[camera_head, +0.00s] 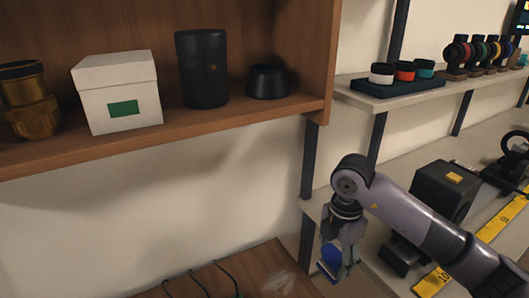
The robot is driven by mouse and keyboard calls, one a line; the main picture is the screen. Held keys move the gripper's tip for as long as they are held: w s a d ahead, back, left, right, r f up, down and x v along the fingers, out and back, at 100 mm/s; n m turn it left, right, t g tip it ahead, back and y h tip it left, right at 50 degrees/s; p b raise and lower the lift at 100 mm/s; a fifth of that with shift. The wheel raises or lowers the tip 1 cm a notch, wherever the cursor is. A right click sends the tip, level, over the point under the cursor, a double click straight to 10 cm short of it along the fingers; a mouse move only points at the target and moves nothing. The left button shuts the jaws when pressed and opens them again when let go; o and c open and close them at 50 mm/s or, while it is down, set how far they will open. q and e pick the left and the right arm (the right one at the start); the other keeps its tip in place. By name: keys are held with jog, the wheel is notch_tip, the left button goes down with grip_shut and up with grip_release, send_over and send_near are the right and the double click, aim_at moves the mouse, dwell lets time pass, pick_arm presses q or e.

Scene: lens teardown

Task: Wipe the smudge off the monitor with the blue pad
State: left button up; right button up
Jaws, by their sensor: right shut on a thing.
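My right gripper (339,262) hangs at the lower middle right, fingers pointing down. It is shut on the blue pad (330,257), which shows between and beside the fingers. The pad is in the air near the right edge of the brown wooden surface (235,268). A pale smeared patch (280,284) lies on that surface, left of the gripper. A small part of a dark screen (523,17) shows at the top right corner; I cannot tell whether it is the monitor, and no smudge is visible on it. My left gripper is not in view.
A wooden shelf (240,120) holds a brass lens part (30,115), white box (118,95), black cylinder (202,70) and black hood (267,81). Dark cables (227,275) stand at the bottom.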

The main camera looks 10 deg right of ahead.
aim_at(333, 265)
jog(key=n, duration=0.3)
jog(key=s+n, duration=0.1)
jog(key=n, duration=0.1)
jog(key=shift+a+r, duration=0.3)
jog(key=n, duration=0.4)
jog(key=s+n+p, duration=0.1)
jog(key=n, duration=0.1)
jog(key=shift+a+r+n, duration=0.3)
jog(key=shift+a+n, duration=0.1)
jog(key=n, duration=0.4)
jog(key=s+n, duration=0.1)
jog(key=n, duration=0.1)
jog(key=shift+s+a+r, duration=0.1)
jog(key=shift+a+r, duration=0.15)
jog(key=shift+a, duration=0.05)
jog(key=n, duration=0.2)
jog(key=s+n, duration=0.1)
jog(key=n, duration=0.3)
jog(key=shift+s+a+r+n+p, duration=0.15)
jog(key=shift+a+r+n+p, duration=0.05)
jog(key=shift+a+n+p, duration=0.15)
jog(key=s+a+n, duration=0.1)
jog(key=s+n, duration=0.2)
jog(key=n, duration=0.9)
jog(key=s+r+n+p, duration=0.1)
jog(key=s+n, duration=0.2)
jog(key=n, duration=1)
jog(key=shift+a+r+p, duration=0.15)
jog(key=shift+a+p, duration=0.15)
jog(key=shift+a, duration=0.1)
